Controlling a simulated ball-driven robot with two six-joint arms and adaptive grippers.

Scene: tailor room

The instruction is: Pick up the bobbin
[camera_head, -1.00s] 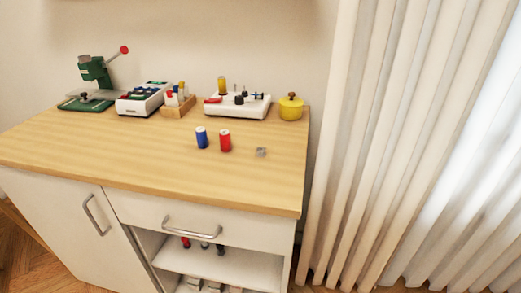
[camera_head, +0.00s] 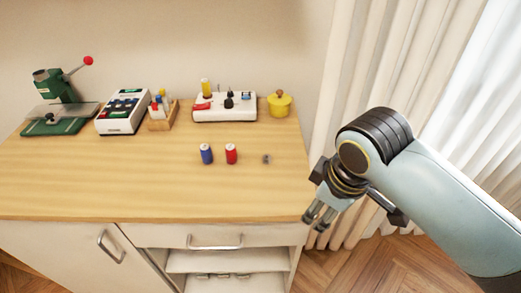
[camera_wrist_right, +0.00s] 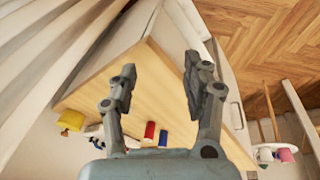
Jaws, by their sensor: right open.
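The bobbin (camera_head: 266,159) is a small grey metal piece on the wooden top of the cabinet, to the right of a red thread spool (camera_head: 231,153). My right gripper (camera_head: 317,218) is open and empty beside the cabinet's front right corner, right of and nearer than the bobbin, and apart from it. In the right wrist view, the open fingers (camera_wrist_right: 160,70) frame bare wood. I cannot make out the bobbin there; a finger may hide it. My left gripper is not in view.
A blue spool (camera_head: 206,154) stands left of the red one. Behind are a yellow pot (camera_head: 279,104), a white bobbin winder (camera_head: 225,106), a wooden holder (camera_head: 162,115), a white device (camera_head: 122,111) and a green press (camera_head: 57,105). Curtains hang at right. The front top is clear.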

